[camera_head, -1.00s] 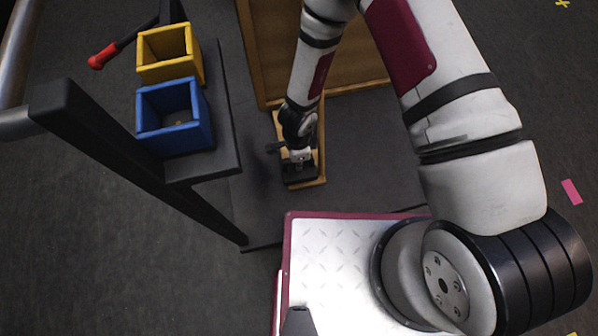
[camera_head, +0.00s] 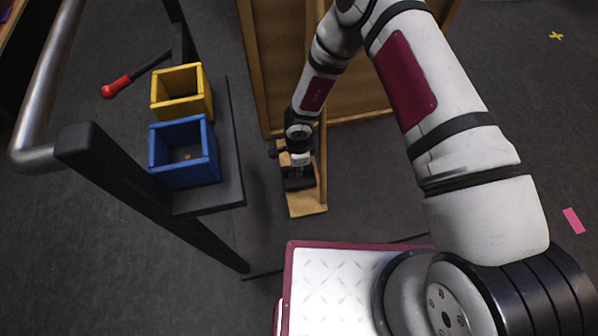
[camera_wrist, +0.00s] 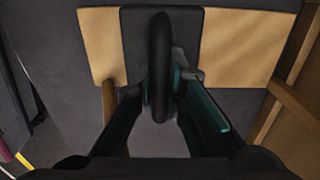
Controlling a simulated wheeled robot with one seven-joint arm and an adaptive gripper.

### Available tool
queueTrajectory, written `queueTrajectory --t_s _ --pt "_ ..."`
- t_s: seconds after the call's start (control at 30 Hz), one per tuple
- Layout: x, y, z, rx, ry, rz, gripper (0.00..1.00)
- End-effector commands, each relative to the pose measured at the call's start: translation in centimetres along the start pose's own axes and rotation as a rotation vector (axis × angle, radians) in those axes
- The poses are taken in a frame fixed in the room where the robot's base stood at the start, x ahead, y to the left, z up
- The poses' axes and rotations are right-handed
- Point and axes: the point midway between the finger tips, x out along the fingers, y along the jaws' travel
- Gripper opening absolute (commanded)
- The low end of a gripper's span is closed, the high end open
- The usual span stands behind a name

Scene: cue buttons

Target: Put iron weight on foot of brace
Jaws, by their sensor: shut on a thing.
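The iron weight (camera_head: 299,183) is a dark block, seen over the light wooden foot of the brace (camera_head: 308,206). In the wrist view the weight (camera_wrist: 187,22) lies across the middle of the foot (camera_wrist: 102,45), with wood showing on both sides. Its black loop handle (camera_wrist: 160,65) stands between my fingers. My gripper (camera_head: 299,162) is shut on this handle from above. Whether the weight's underside touches the foot cannot be told. The upper part of the foot is partly hidden by my wrist.
A large wooden panel (camera_head: 278,60) stands behind the foot. At left, a yellow bin (camera_head: 182,108) and a blue bin (camera_head: 184,174) sit on a dark shelf (camera_head: 226,150) with a dark post and metal rail. A red-handled lever (camera_head: 118,87) is behind them.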

Motion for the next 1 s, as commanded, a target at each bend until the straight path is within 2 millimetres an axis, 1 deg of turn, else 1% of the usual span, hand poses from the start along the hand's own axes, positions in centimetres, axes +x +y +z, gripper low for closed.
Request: queueTrajectory --t_s 0.07,0.17,0.4,0.5,0.87,0.9,0.97,1.0 --pt "-0.1 -0.2 0.0 0.0 -0.001 -0.002 0.0" --pt "0.2 -0.2 0.1 -0.001 -0.001 -0.001 0.0" --pt "2.7 -0.3 0.1 -0.001 0.0 -0.002 0.0" --pt "3.4 -0.3 0.1 -0.001 -0.001 -0.002 0.0" --pt "3.5 -0.3 0.1 0.0 -0.001 -0.002 0.0" --pt "3.7 -0.1 0.0 0.0 0.0 0.002 0.14" --pt "3.6 -0.1 0.0 0.0 0.0 0.002 0.28" --pt "3.6 -0.1 0.0 0.0 0.0 0.002 0.32"
